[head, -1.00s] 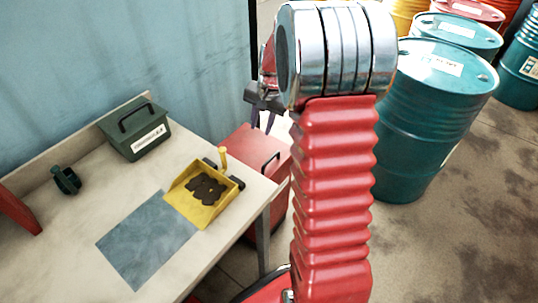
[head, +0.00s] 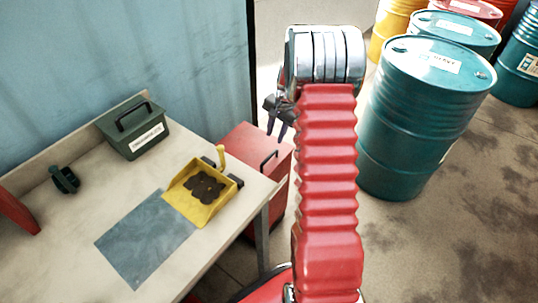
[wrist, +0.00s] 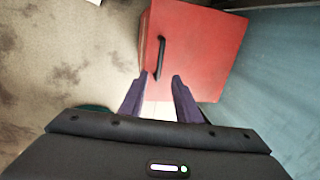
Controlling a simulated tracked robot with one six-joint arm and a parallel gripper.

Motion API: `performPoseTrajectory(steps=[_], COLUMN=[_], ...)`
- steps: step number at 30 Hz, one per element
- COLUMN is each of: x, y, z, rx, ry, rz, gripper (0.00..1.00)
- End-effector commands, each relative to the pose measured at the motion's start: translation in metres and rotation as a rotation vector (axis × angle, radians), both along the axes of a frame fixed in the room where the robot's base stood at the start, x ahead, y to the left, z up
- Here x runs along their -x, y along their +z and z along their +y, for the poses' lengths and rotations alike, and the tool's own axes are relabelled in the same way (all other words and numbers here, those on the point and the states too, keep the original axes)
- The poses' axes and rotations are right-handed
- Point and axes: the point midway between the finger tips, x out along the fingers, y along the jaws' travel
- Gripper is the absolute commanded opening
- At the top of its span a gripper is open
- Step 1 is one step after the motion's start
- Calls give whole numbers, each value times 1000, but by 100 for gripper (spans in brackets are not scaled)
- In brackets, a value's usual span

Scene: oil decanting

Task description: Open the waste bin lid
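The waste bin is a red box standing on the floor beside the bench; its red lid (head: 250,152) carries a dark bar handle (head: 269,161). In the wrist view the red lid (wrist: 200,45) lies ahead of my gripper, with the black handle (wrist: 161,58) near its left edge. My gripper (wrist: 163,77) has two dark purple fingers, spread apart with nothing between them. The handle's near end shows close to the left fingertip, but I cannot tell that they touch. In the head view my gripper (head: 277,137) hangs above the bin's right side, partly behind my arm. The lid looks closed.
The bench (head: 60,240) at left holds a yellow dustpan (head: 205,212) with dark lumps, a green box (head: 138,130), a dark green item (head: 64,179) and a grey-blue cloth (head: 145,240). Teal drums (head: 410,130) stand to the right. Blue wall (head: 120,50) is behind the bench.

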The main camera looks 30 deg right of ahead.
Motion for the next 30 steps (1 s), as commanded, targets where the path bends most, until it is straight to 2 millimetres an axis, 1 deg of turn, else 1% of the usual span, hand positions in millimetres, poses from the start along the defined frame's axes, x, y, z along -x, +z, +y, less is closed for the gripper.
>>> performPoseTrajectory(steps=[5,24,30], x=[-3,-20,-24], y=[-17,-109,-127], z=[2,8,9], rx=[-2,-2,0], ry=[1,0,1], rz=[2,2,1], gripper=[30,30,30])
